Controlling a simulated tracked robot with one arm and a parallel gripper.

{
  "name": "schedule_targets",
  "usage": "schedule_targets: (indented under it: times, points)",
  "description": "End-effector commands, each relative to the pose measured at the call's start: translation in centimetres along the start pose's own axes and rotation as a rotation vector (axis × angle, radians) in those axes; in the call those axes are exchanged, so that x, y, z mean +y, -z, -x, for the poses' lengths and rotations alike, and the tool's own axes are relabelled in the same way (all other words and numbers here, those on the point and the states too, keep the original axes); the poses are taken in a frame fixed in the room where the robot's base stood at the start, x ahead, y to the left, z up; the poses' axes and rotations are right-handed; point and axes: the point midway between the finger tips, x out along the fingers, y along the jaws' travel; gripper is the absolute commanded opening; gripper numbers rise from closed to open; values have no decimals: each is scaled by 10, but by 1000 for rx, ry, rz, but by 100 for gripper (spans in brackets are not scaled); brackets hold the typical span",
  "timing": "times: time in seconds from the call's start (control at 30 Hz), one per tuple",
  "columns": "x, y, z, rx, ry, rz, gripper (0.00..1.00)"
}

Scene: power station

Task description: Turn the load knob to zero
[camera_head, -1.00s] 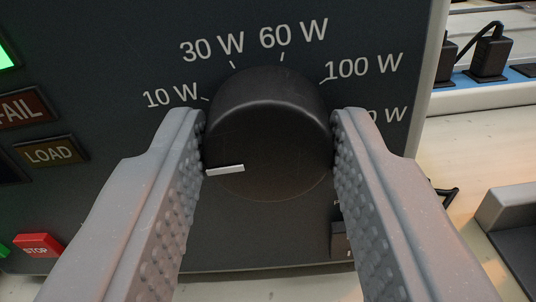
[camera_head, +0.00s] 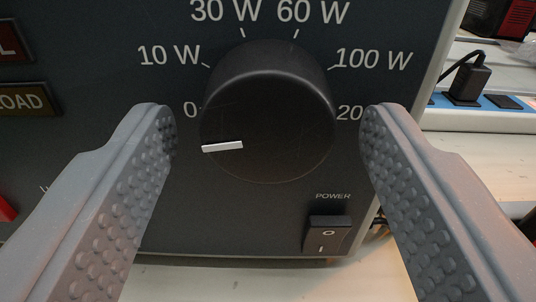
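The load knob (camera_head: 268,115) is a large black dial on the dark front panel. Its white pointer mark (camera_head: 222,147) points left and slightly down, a little below the "0" label. Labels 0, 10 W, 30 W, 60 W, 100 W and a partly covered "20" run around it. My gripper (camera_head: 265,125) is open, with one grey studded finger on each side of the knob. Visible gaps separate both fingers from the knob, and nothing is held. The right finger hides the end of the rightmost label.
A black POWER rocker switch (camera_head: 327,235) sits below right of the knob. A power strip with a black plug (camera_head: 466,80) lies beyond the panel's right edge.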

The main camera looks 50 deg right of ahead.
Motion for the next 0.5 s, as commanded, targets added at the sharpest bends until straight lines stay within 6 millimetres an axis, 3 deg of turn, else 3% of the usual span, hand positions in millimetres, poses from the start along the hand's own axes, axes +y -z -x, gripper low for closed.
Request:
schedule_targets:
  times: [0.33, 0.5]
  points:
    - [-1, 3, 1, 5, 0, -3, 58]
    - [-2, 4, 14, 4, 2, -4, 58]
